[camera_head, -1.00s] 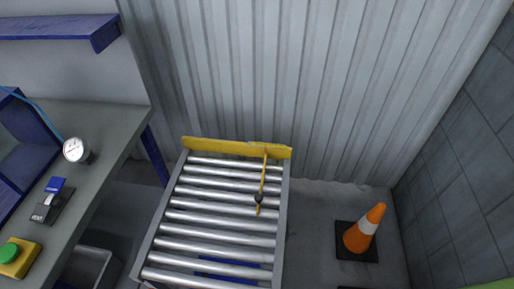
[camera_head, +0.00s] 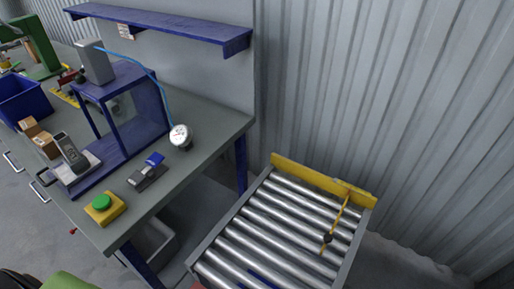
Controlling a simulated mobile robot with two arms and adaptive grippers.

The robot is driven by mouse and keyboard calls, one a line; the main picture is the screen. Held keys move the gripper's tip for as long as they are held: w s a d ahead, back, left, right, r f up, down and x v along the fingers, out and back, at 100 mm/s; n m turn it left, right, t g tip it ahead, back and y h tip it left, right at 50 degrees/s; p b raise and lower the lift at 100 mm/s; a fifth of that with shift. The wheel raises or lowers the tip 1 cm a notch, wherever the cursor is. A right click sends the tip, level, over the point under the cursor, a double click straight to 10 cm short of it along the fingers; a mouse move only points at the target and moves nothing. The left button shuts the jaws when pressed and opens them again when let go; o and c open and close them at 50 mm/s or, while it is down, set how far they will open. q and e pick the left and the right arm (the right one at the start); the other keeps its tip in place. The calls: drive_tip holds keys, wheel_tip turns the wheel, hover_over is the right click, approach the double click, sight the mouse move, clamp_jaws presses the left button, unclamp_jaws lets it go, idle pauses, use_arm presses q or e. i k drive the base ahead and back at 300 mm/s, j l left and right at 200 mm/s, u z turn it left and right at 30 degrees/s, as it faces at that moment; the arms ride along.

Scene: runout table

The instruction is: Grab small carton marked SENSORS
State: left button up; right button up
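Neither of my grippers shows in the head view.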

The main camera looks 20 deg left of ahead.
sight(44, 142)
drive_tip(key=j+u, duration=0.15)
drive_tip(key=j, duration=0.75)
drive_tip(key=j+u, duration=0.85)
drive_tip(key=i+j+u, duration=0.2)
drive_tip(key=u, duration=0.2)
drive_tip(key=j, duration=0.15)
